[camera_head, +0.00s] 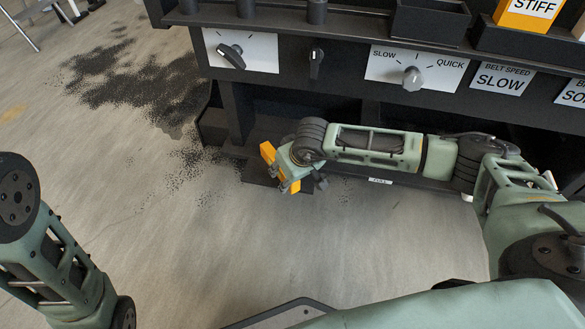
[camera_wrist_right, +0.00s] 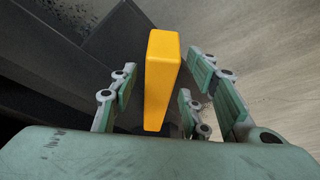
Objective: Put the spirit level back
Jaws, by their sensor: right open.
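The spirit level appears as a yellow-orange bar (camera_head: 267,152) low at the front of the black machine; my gripper covers its middle. In the right wrist view the bar (camera_wrist_right: 160,80) stands between the finger pairs of my right gripper (camera_wrist_right: 166,78). That gripper (camera_head: 284,172) is open around the bar, with a visible gap on the right side; whether the left fingers touch it is unclear. What supports the bar is hard to see. My left gripper is out of view; only part of my left arm shows.
The black machine (camera_head: 225,115) has knobs, a "SLOW–QUICK" dial (camera_head: 412,78) and labels above my right arm. Black granules (camera_head: 150,85) lie spilled on the floor at the left. The floor (camera_head: 200,255) in front is clear. An orange "STIFF" block (camera_head: 525,14) sits on top.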

